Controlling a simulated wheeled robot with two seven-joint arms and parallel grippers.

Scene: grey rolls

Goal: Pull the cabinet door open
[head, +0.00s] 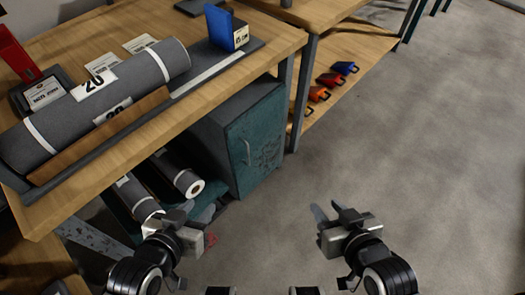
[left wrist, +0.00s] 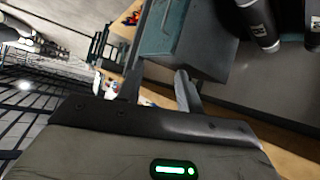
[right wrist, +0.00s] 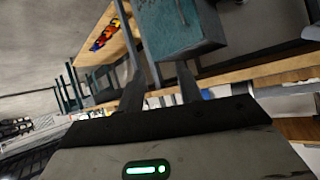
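The grey cabinet (head: 215,118) stands on the floor under the workbench. Its worn teal door (head: 262,140) is shut, and a slim upright handle (head: 247,152) shows near the door's left edge. The cabinet also shows at the top of the left wrist view (left wrist: 190,45) and the right wrist view (right wrist: 190,28). My left gripper (head: 192,213) is open and empty, in front of the lower shelf, left of and nearer than the door. My right gripper (head: 331,212) is open and empty over bare floor, right of and nearer than the door. Neither touches the cabinet.
Grey rolls (head: 178,175) lie on the lower shelf left of the cabinet. The wooden workbench (head: 215,92) overhangs the cabinet and carries a large grey roll (head: 100,100). A bench leg (head: 303,95) stands by the cabinet's right side. The concrete floor (head: 400,140) to the right is clear.

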